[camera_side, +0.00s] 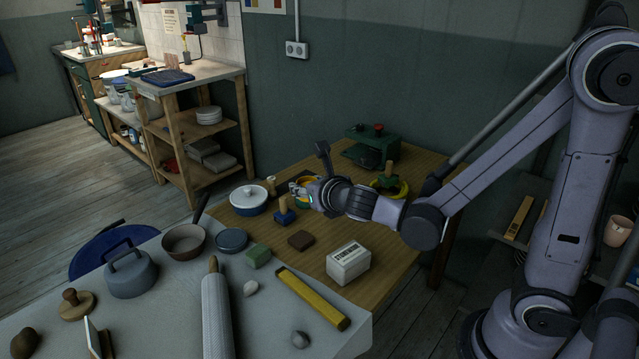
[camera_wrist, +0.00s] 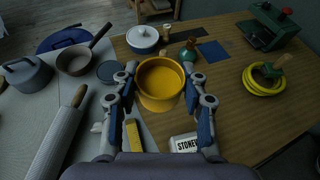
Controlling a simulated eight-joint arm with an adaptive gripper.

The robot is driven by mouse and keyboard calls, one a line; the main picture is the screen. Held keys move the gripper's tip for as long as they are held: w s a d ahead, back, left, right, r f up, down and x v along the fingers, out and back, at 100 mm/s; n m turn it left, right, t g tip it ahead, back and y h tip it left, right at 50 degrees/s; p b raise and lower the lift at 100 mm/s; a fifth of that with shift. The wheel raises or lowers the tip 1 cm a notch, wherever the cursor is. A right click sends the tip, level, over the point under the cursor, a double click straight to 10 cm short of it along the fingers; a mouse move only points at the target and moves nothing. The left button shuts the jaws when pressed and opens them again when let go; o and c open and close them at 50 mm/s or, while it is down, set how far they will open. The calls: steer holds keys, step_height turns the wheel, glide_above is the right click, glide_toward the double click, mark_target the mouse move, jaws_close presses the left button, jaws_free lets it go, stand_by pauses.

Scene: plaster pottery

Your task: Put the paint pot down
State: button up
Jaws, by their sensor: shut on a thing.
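The paint pot (camera_wrist: 160,97) is a round yellow pot, open at the top, upright between my fingers in the wrist view. My gripper (camera_wrist: 160,76) is shut on it, with one blue-padded finger on each side. In the side view my gripper (camera_side: 308,190) reaches left over the wooden table (camera_side: 390,250). Only a little of the yellow pot shows there, at the fingertips. The pot looks to be held above the table, but its base is hidden and I cannot tell the exact gap.
A lidded blue-and-white pot (camera_side: 249,200) and a blue stamp (camera_side: 284,216) stand near my gripper. A yellow coil (camera_wrist: 262,80) and a green machine (camera_side: 372,146) are farther right. A white labelled block (camera_side: 348,263) stands nearer the front. Bare wood lies between the block and the coil.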

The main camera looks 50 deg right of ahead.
steer(key=w+d+f+m+g+h, duration=0.2)
steer(key=d+f+m+g+h, duration=0.4)
steer(key=d, duration=0.5)
steer(key=w+d+f+m+g+h, duration=0.2)
steer(key=w+d+f+m, duration=0.15)
steer(key=d+f, duration=0.6)
glide_above(312, 226)
steer(key=shift+m, duration=0.25)
step_height(312, 226, down, 5)
steer(key=shift+f, duration=2)
steer(key=o, duration=1.3)
steer(key=shift+f, duration=0.15)
